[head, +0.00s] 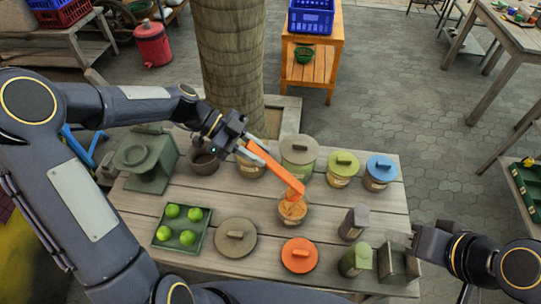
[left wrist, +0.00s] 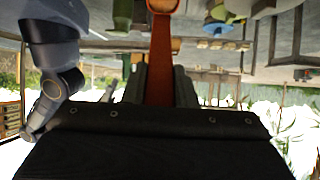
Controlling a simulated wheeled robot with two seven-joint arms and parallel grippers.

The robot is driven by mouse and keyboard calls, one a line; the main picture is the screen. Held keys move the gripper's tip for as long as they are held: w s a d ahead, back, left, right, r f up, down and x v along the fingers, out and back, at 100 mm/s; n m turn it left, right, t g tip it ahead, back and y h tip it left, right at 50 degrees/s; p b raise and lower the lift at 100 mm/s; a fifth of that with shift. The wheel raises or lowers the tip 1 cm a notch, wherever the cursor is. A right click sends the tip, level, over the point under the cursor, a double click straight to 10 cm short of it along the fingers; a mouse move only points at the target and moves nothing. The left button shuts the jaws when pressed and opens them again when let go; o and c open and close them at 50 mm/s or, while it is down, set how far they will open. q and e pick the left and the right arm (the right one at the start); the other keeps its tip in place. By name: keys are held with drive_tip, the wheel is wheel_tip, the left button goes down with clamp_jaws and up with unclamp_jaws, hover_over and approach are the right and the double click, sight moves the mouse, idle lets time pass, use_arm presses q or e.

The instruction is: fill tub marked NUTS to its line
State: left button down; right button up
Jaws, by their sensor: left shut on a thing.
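My left gripper (head: 252,146) is shut on the handle of an orange scoop (head: 280,174). The scoop slants down to the right, its end at or just above a small open tub (head: 293,217) with tan-brown contents; I cannot tell whether they touch. In the left wrist view, the scoop (left wrist: 162,60) runs away between the fingers (left wrist: 162,88). An orange lid (head: 299,257) lies in front of that tub, a grey-brown lid (head: 236,240) to its left. No label is readable, so I cannot tell which tub says NUTS. My right gripper (head: 418,243) is at the table's right edge; its jaws are unclear.
Lidded tubs with grey-green (head: 299,150), olive (head: 343,165) and blue (head: 380,170) lids line the back. A dark open pot (head: 205,162) and green scale (head: 147,160) stand left. A tray (head: 160,238) holds green fruits. Shakers (head: 354,224) and a dark holder (head: 398,265) stand right.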

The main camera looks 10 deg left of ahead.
use_arm(q)
drive_tip(key=a+f+h+b, duration=0.1)
drive_tip(key=b, duration=0.1)
drive_tip(key=a+f+h+b, duration=0.2)
drive_tip(key=b, duration=0.1)
drive_tip(key=shift+w+a+f+g+b, duration=0.1)
drive_tip(key=shift+w+f+g+b, duration=0.05)
drive_tip(key=shift+w+g+b, duration=0.15)
drive_tip(key=shift+a, duration=0.1)
idle(0.4)
